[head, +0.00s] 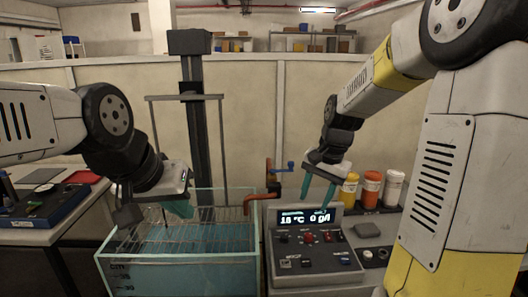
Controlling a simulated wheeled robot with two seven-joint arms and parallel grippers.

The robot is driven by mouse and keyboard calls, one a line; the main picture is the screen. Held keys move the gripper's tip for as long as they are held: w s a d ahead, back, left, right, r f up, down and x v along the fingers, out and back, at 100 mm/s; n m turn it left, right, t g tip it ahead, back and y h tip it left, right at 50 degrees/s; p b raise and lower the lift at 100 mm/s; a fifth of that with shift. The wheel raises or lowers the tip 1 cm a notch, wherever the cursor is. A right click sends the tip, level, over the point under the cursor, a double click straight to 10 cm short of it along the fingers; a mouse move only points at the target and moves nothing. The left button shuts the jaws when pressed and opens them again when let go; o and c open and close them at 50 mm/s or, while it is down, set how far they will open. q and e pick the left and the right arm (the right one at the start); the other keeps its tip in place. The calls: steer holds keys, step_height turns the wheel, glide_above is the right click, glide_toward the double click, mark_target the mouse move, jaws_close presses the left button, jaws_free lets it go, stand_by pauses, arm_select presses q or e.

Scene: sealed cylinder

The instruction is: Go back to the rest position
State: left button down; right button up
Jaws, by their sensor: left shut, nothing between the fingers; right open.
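My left gripper (180,208) is shut and empty, its teal fingers pointing down above the left part of a glass tank (180,272). My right gripper (316,200) is open and empty, its two teal fingers apart, above the back of a grey control box (315,262). The box's lit display reads about 16 °C and 0 g/l. Neither gripper visibly touches anything.
The tank holds blue liquid and a wire rack (215,240); a dark column (194,120) stands behind it. Orange and white jars (371,190) stand at right. A side table (40,232) is at left.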

steer(key=s+r+n+t, duration=0.2)
steer(key=s+r+n, duration=0.1)
steer(key=s, duration=0.6)
steer(key=s+a+r+n+t, duration=0.1)
steer(key=s+r+n+t, duration=0.1)
steer(key=s+r+n, duration=0.2)
steer(key=s+r, duration=0.2)
steer(key=s, duration=0.2)
steer(key=shift+s, duration=0.35)
steer(key=shift+a, duration=0.1)
stand_by(0.4)
